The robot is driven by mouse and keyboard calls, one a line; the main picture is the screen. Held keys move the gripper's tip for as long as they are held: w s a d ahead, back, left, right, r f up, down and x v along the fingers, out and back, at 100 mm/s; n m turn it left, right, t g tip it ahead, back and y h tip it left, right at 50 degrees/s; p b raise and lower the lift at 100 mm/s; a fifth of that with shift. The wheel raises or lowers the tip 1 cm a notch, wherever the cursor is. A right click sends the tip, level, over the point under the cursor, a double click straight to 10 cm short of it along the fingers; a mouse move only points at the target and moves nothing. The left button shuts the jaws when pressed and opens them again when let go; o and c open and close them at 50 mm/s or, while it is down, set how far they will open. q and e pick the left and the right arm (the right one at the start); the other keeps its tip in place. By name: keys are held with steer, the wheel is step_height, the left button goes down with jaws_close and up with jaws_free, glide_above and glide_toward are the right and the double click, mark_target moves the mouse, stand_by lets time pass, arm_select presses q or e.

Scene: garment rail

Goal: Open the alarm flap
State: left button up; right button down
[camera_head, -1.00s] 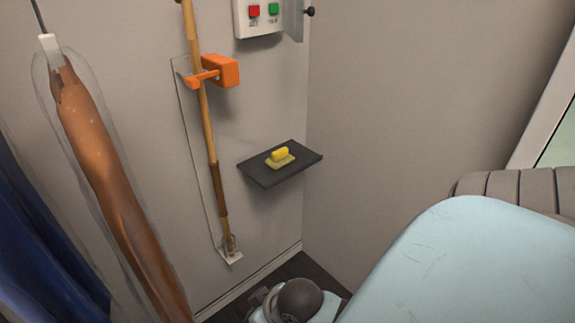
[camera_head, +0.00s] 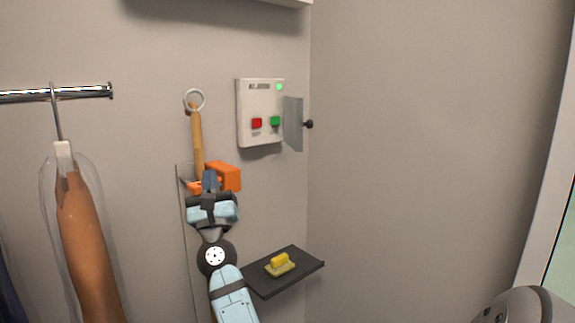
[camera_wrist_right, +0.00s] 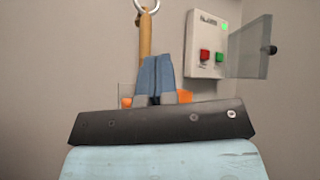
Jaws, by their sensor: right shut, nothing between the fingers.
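The white alarm box (camera_head: 260,108) is on the wall near the corner, with a red button (camera_head: 257,123), a green button (camera_head: 275,121) and a lit green lamp. Its clear flap (camera_head: 293,124) stands swung out to the right, with a dark knob (camera_head: 309,124) on it; both buttons are uncovered. The box (camera_wrist_right: 212,45) and flap (camera_wrist_right: 252,50) also show in the right wrist view, at upper right. My right gripper (camera_head: 210,176) is shut and empty, below and left of the box, in front of the wooden pole. My left gripper is not in view.
A dark shelf (camera_head: 300,270) carries a yellow object (camera_head: 279,262). A bagged brown garment (camera_head: 85,230) hangs from a metal rail (camera_head: 85,94) at left.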

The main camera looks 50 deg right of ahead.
mark_target(298, 122)
steer(key=d+r+m+g+h+p, duration=0.1)
steer(key=d+m+g, duration=0.9)
steer(key=d+m, duration=0.3)
steer(key=d+r+m+g+p, duration=0.2)
steer(key=d+m+g, duration=0.8)
steer(key=m, duration=0.7)
steer(key=d, duration=0.2)
steer(key=shift+s+d+r+g+h+p, duration=0.2)
steer(key=shift+s+d+g+h+p, duration=0.1)
steer(key=shift+d+h, duration=0.1)
steer(key=shift+w, duration=0.1)
